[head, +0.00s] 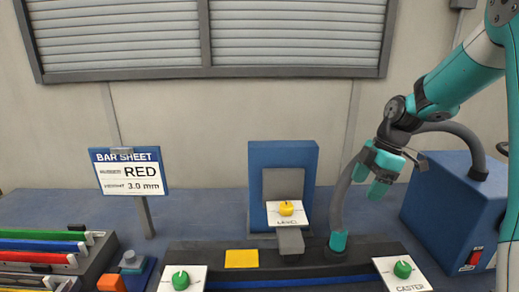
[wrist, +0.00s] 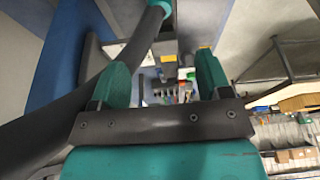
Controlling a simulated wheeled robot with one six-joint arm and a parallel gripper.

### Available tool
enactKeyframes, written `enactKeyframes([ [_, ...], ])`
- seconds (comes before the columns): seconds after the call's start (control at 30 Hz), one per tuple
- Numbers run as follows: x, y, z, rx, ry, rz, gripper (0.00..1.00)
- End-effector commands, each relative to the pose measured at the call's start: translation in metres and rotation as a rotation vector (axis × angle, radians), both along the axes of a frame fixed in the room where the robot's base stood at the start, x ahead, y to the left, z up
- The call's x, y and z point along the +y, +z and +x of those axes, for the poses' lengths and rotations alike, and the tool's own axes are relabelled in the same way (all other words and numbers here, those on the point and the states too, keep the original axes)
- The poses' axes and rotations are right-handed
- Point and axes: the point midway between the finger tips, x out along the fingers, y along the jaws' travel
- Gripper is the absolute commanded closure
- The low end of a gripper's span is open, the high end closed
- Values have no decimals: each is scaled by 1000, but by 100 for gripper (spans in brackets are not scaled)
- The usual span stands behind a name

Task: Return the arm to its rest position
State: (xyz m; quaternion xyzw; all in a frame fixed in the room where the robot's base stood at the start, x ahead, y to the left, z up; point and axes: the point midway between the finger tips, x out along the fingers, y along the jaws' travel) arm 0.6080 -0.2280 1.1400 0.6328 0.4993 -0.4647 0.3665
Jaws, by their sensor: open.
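My teal arm comes in from the upper right of the head view. My gripper (head: 376,176) hangs in the air above the right part of the bench, left of the blue box and close to the grey hose. In the wrist view my gripper (wrist: 163,72) shows two teal fingers standing apart with nothing held between them. In that view a dark hose runs along the left side, close to the left finger.
The blue box (head: 455,210) stands at right, with a grey hose (head: 340,200) ending in a teal fitting. A blue stand (head: 283,155) holds a yellow knob (head: 286,208). Green knobs (head: 181,280) (head: 402,269) sit along the front. A sign (head: 128,172) and coloured bars (head: 45,246) are at left.

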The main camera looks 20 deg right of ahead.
Motion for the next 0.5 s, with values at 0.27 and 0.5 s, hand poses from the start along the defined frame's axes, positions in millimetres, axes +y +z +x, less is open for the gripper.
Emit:
enactKeyframes([
  [0.27, 76, 26, -15, 41, -107, 11, 29],
  [0.5, 217, 60, -108, 165, -404, 55, 29],
])
